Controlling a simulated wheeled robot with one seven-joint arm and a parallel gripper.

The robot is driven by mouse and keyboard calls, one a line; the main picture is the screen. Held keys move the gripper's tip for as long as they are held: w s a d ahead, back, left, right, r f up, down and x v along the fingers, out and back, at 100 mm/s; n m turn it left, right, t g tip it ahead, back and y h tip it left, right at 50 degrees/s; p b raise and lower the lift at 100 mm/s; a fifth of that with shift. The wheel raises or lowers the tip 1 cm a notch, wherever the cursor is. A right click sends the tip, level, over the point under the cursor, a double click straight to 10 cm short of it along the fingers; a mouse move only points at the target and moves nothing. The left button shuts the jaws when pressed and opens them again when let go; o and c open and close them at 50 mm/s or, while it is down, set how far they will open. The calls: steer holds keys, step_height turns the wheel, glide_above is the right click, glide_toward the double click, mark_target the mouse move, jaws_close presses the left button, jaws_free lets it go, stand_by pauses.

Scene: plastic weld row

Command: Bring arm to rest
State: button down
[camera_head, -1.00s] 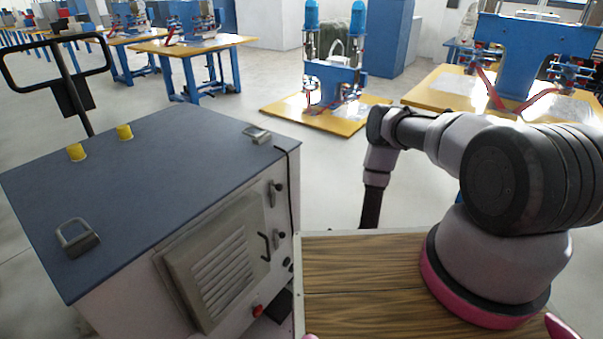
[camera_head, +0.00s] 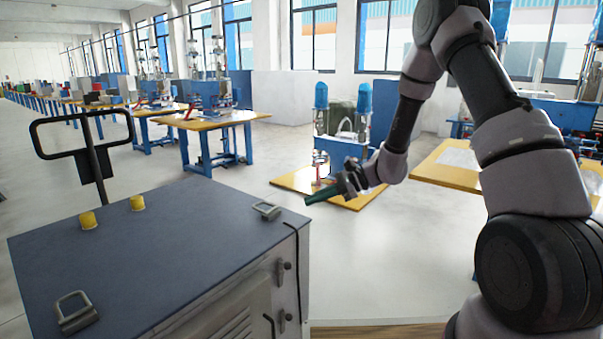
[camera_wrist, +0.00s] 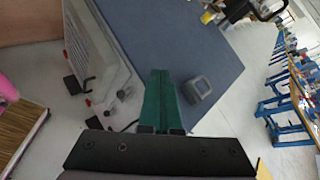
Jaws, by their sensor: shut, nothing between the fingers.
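My gripper (camera_head: 322,195) shows in the head view in front of my raised arm, pointing left toward the grey cabinet and held in the air. Its green fingers are together with nothing between them. In the wrist view the green fingers of my gripper (camera_wrist: 163,95) lie side by side, pointing at the cabinet's dark top. My arm is bent, its elbow high at the top right of the head view.
The grey cabinet (camera_head: 160,255) with a dark top, yellow knobs and metal handles stands at the left. A blue welding machine (camera_head: 343,130) stands on a low yellow board (camera_head: 290,182) beyond my gripper. Work tables (camera_head: 215,122) line the back. Open floor lies between.

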steer(key=s+d+r+n+h, duration=0.25)
steer(key=s+d+r, duration=0.2)
steer(key=r, duration=0.45)
steer(key=s+d+r+n+h, duration=0.25)
steer(key=s+r, duration=0.35)
steer(key=r, duration=0.3)
steer(key=s+d+r+n+t+h, duration=0.3)
steer(key=s+d+r+t+h, duration=0.2)
steer(key=s+d+r, duration=0.5)
steer(key=s+d+t, duration=0.1)
steer(key=s+d, duration=0.3)
steer(key=shift+r+t+h, duration=0.4)
